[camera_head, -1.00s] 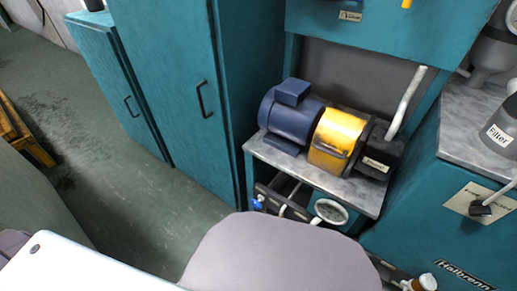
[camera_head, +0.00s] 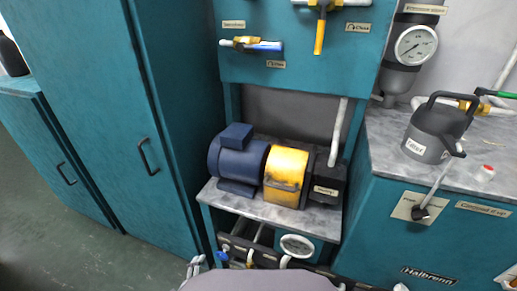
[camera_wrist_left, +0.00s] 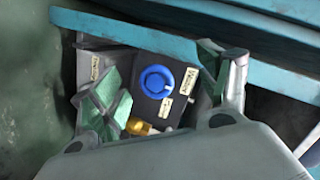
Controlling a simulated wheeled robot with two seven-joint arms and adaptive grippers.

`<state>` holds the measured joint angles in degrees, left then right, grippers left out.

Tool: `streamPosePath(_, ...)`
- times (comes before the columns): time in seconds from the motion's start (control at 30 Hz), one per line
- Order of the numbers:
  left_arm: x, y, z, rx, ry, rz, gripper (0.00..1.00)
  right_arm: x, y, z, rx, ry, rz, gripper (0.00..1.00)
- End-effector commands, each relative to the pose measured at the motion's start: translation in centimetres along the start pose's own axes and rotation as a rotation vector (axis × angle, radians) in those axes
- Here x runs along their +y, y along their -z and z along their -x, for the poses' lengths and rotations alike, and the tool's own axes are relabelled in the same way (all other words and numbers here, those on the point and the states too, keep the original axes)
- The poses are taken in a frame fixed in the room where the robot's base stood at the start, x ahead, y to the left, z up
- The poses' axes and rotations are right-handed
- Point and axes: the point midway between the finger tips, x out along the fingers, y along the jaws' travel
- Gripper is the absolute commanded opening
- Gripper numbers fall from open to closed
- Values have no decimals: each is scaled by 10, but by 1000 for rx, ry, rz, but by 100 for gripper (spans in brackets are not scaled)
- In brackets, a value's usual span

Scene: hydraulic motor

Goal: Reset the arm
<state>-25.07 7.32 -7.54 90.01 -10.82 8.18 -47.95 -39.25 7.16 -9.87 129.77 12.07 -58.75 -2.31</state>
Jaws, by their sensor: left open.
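My left gripper (camera_head: 196,266) shows at the bottom of the head view, just left of a small blue knob (camera_head: 223,256) under the motor shelf. In the left wrist view my left gripper (camera_wrist_left: 158,80) is open, with its green-padded fingers spread apart. A round blue knob (camera_wrist_left: 157,82) on a dark labelled panel shows between the fingers. I cannot tell whether the fingers touch it. A brass fitting (camera_wrist_left: 140,127) shows below the knob. My right gripper is not in view.
A blue and yellow motor (camera_head: 286,177) sits on a grey shelf (camera_head: 224,197) above the knob. Tall teal cabinets (camera_head: 90,110) stand at left. Valve handles (camera_head: 320,30) project from the upper panel. Floor is clear at lower left.

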Motion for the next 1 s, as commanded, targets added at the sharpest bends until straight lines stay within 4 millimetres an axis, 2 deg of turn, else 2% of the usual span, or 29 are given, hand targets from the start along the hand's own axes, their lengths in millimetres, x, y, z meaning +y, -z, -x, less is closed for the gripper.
streamPosePath(0.47, -30, 5, 10, -198, -141, 267, 76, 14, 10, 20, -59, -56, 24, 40)
streamPosePath(0.77, -46, 12, 29, -328, -221, 436, 76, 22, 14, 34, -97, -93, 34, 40)
streamPosePath(1.0, -58, 21, 53, -437, -283, 568, 76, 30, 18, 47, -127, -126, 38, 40)
